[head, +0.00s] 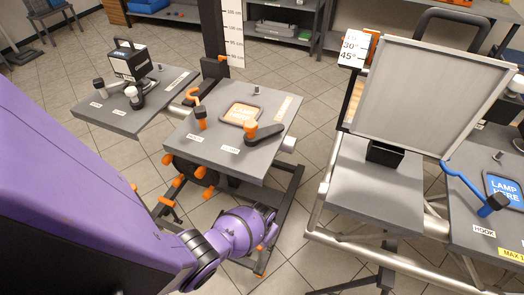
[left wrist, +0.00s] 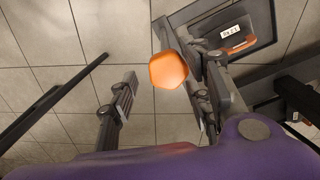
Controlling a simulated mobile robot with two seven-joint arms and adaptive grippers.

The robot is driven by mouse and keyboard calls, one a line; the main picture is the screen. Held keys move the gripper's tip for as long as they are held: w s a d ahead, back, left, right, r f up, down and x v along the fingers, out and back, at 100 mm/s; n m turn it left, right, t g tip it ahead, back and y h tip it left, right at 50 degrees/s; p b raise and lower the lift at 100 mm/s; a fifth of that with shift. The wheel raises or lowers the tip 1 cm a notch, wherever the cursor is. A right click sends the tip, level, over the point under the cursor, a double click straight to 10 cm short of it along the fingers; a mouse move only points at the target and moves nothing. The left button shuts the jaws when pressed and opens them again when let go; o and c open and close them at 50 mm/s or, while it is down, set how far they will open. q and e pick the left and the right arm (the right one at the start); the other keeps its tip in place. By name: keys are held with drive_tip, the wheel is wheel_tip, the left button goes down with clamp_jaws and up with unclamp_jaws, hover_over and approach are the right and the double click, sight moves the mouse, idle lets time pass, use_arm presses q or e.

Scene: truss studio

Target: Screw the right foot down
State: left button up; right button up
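My left gripper (left wrist: 164,92) shows in the left wrist view with its two fingers spread apart and nothing held between them. An orange knob (left wrist: 168,69) lies between the fingers in the picture, nearer the right finger. I cannot tell whether they touch or how far below it is. In the head view my purple left arm (head: 240,232) reaches down beside the middle stand, and its gripper is hidden. Several orange knobs (head: 180,181) show low on that stand. Another orange spot (head: 262,275) is near the floor. Which is the right foot is unclear. My right gripper is not in view.
The middle stand's grey table (head: 206,145) carries orange-handled parts. A left table (head: 117,118) holds a black box. At right, a large grey panel (head: 430,95) stands over a truss frame with another table (head: 500,235). In the left wrist view dark bars (left wrist: 54,98) cross the tiled floor.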

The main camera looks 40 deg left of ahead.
use_arm(q)
drive_tip(key=shift+a+r, duration=0.1)
drive_tip(key=shift+r, duration=0.05)
drive_tip(key=shift+r, duration=0.55)
wheel_tip(320, 180, up, 11)
drive_tip(key=shift+f, duration=0.15)
idle(0.4)
